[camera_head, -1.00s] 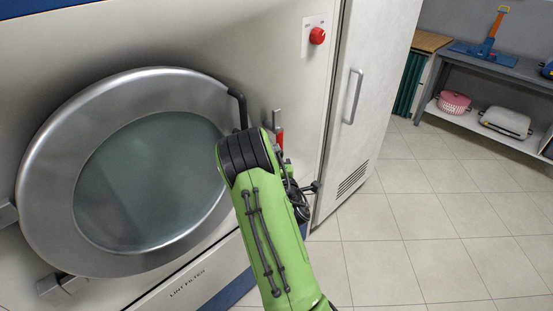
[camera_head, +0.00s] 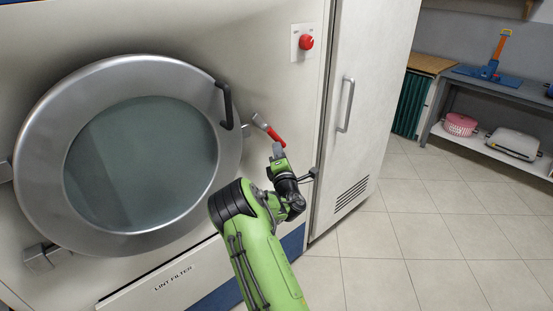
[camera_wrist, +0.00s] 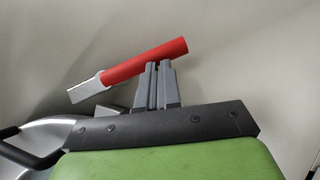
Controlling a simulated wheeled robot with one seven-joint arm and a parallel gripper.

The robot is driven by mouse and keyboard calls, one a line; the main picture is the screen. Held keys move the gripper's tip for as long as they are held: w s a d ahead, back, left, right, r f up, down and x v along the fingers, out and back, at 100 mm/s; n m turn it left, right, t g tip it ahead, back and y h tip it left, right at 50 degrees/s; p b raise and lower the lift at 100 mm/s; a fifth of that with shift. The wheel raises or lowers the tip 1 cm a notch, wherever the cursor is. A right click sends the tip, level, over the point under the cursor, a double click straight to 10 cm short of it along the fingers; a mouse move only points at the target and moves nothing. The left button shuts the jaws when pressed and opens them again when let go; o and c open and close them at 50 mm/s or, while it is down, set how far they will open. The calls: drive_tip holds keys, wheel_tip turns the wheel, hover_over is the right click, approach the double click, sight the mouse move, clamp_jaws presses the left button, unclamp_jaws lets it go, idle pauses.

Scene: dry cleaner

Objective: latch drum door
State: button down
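The round drum door (camera_head: 40,150), with a silver rim and dark glass, appears closed against the machine front at left. A black bar handle (camera_head: 226,105) is on its upper right rim. The latch lever, with a grey metal end and a red grip (camera_head: 275,136), is right of the door and tilts down to the right. It also shows in the wrist view (camera_wrist: 145,61). My gripper (camera_head: 277,150) is at the lower end of the red grip. In the wrist view its fingers (camera_wrist: 158,68) are together, tips at the grip's underside; I cannot tell whether they touch it.
A red knob (camera_head: 306,42) is on the panel above. A tall cabinet door with a handle (camera_head: 346,104) stands to the right of the lever. The lint filter panel (camera_head: 175,280) is below the drum. Tiled floor at right is clear, with a shelf (camera_head: 480,140) behind.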

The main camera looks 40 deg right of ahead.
drive_tip(key=d+r+n+t, duration=0.2)
drive_tip(key=d+r+n, duration=0.1)
drive_tip(key=d+r, duration=0.1)
drive_tip(key=shift+w+d+n+y, duration=0.25)
drive_tip(key=shift+d+n+y, duration=0.05)
drive_tip(key=shift+d, duration=0.3)
idle(0.6)
drive_tip(key=shift+d, duration=0.1)
